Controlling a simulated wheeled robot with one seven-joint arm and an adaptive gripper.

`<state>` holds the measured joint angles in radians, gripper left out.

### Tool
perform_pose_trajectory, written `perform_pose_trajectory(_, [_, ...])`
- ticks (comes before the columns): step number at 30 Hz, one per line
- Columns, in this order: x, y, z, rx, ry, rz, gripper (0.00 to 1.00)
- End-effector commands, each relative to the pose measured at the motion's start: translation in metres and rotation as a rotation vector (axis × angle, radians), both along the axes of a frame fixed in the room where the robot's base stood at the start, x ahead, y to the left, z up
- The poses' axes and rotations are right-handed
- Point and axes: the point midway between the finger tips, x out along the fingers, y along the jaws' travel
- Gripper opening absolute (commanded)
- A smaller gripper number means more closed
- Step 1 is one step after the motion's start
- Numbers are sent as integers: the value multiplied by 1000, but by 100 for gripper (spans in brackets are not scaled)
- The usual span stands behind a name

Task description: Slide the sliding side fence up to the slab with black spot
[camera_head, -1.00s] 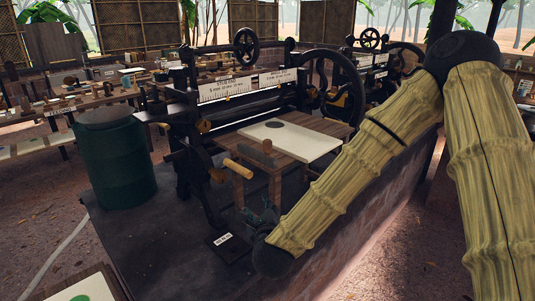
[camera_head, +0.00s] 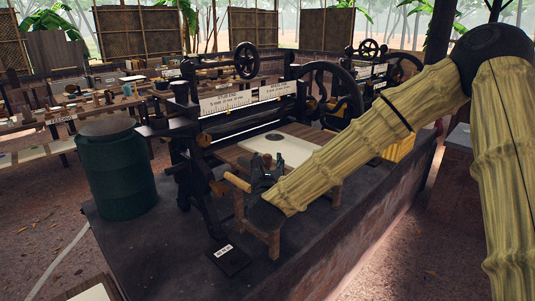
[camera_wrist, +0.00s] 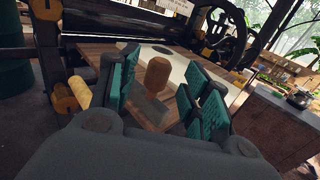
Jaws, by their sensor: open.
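The cream slab (camera_head: 296,150) lies on the wooden feed table in front of the roller machine, its black spot (camera_head: 273,137) facing up. In the wrist view the slab (camera_wrist: 181,69) is partly hidden behind the wooden knob. The side fence shows there as a low grey block (camera_wrist: 153,110) with an upright wooden knob (camera_wrist: 158,76). The fence is on the near side of the slab; the exact gap is hidden. My gripper (camera_head: 268,168) is at the near end of the table. It is open, with teal-padded fingers on either side of the knob, not closed on it.
The roller machine (camera_head: 245,110) with handwheels stands behind the table. A wooden crank handle (camera_head: 237,182) sticks out just left of my gripper. A green barrel (camera_head: 117,170) stands at left. A labelled black plate (camera_head: 226,256) lies on the platform below.

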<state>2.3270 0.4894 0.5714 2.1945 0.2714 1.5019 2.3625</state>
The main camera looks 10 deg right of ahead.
Motion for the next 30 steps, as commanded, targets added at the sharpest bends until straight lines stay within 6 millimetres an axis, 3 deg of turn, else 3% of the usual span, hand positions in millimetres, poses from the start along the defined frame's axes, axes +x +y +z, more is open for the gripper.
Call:
perform_pose_trajectory(9, [33, -8, 1, -2, 1, 1, 48])
perform_pose_trajectory(20, [38, -10, -1, -1, 0, 1, 48])
perform_pose_trajectory(21, [38, -10, -1, -1, 0, 1, 46])
perform_pose_trajectory(28, [38, -10, -1, -1, 0, 1, 4])
perform_pose_trajectory(30, [38, -10, -1, -1, 0, 1, 0])
